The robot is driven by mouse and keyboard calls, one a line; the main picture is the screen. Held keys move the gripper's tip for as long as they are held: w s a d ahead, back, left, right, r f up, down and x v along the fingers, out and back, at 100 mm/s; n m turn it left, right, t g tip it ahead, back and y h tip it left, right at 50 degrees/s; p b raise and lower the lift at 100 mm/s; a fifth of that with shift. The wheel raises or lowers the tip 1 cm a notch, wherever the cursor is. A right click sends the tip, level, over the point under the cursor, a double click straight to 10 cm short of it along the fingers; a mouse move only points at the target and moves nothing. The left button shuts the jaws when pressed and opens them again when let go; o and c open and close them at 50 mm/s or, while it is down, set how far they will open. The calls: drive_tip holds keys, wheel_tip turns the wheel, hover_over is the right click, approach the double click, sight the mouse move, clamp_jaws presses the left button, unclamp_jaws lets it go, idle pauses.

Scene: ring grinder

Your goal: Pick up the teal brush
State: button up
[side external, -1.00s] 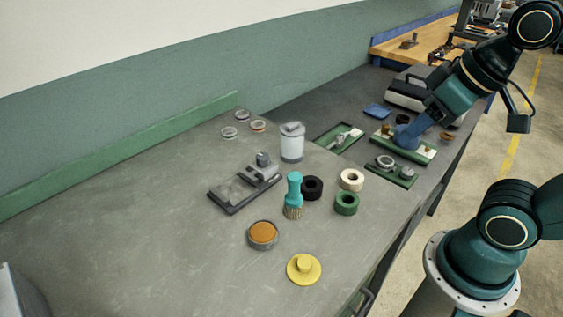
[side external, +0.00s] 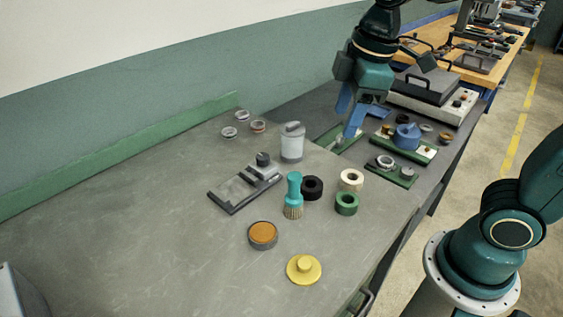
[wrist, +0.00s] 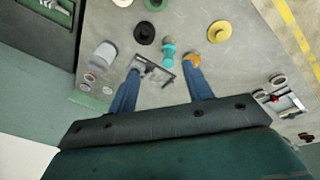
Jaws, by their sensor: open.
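The teal brush (side external: 293,187) stands upright on the grey bench, bristles down, with its teal handle on top. It also shows in the wrist view (wrist: 168,50), beyond and between my fingertips. My gripper (side external: 350,115) is above the bench behind and to the right of the brush in the side view, well apart from it. Its two blue fingers are spread with nothing between them, as the wrist view (wrist: 163,72) also shows.
A white canister (side external: 292,143), a grey fixture (side external: 243,187) and a yellow knobbed disc (side external: 304,269) stand around.

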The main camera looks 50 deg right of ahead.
sight(294, 187)
drive_tip(key=w+a+f+n+g, duration=0.2)
drive_tip(key=w+a+f+n, duration=0.2)
drive_tip(key=w+a+n, duration=0.1)
drive_tip(key=shift+w+a+f+n, duration=0.2)
drive_tip(key=shift+w+f+n, duration=0.15)
drive_tip(key=shift+w+n, duration=0.5)
drive_tip(key=shift+w+f, duration=0.1)
drive_tip(key=shift+w, duration=0.05)
drive_tip(key=shift+f, duration=4.2)
drive_tip(key=shift+f, duration=2.6)
drive_tip(key=c, duration=1.1)
